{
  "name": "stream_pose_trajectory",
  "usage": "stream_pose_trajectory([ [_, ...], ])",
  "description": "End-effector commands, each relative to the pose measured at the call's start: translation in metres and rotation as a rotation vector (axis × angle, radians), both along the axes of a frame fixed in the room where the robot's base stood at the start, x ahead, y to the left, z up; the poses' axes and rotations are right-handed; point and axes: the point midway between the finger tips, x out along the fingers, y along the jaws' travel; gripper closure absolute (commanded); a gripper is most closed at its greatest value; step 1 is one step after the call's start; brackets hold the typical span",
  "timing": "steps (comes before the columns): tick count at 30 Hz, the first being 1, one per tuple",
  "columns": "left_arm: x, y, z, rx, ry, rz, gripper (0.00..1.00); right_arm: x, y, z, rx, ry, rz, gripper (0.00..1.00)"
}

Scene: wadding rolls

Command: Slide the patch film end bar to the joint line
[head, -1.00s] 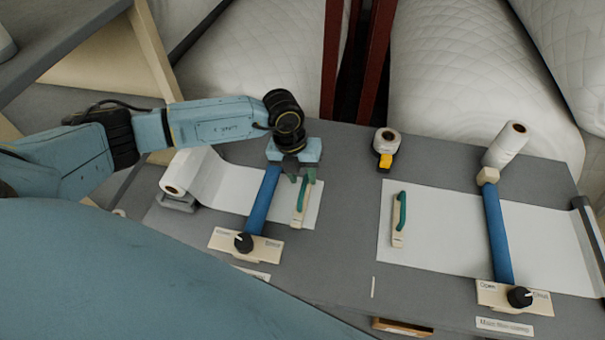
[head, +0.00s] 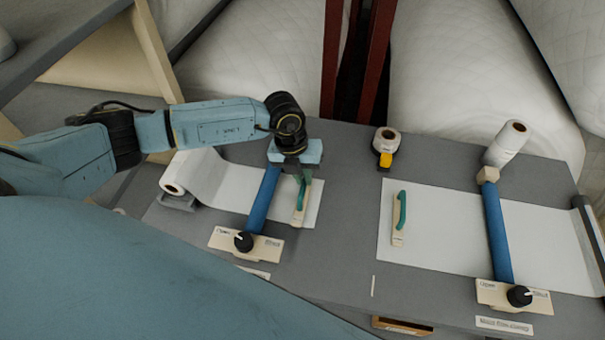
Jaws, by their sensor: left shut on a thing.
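The patch film end bar (head: 299,217) is a pale strip with a green handle, lying across the right end of the short white patch film (head: 230,187). My left gripper (head: 304,179) points down at the far end of that handle and is shut on it. The gripper body partly hides the handle's top. A short white line (head: 373,286) marks the grey table to the right, near its front edge; it may be the joint line. The main film (head: 440,235) lies farther right with its own green-handled end bar (head: 398,218). My right gripper is not in view.
A blue clamp bar with a black knob (head: 243,242) crosses the patch film, just left of the end bar. Another blue clamp bar (head: 497,232) crosses the main film. A tape roll with a yellow part (head: 385,146) stands at the back. Bare grey table lies between the films.

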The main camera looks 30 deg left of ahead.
Motion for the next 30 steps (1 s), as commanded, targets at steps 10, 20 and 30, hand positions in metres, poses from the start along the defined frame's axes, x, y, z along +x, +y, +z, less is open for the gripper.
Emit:
stream_pose_trajectory([
  [10, 0.015, -0.057, -0.001, -0.006, -0.004, -0.005, 1.0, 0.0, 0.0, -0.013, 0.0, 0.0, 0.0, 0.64],
  [20, 0.033, -0.127, -0.001, -0.004, -0.004, -0.004, 1.0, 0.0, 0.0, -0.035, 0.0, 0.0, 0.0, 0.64],
  [30, 0.039, -0.15, 0.001, -0.004, -0.002, -0.001, 1.0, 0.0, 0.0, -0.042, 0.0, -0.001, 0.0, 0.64],
])
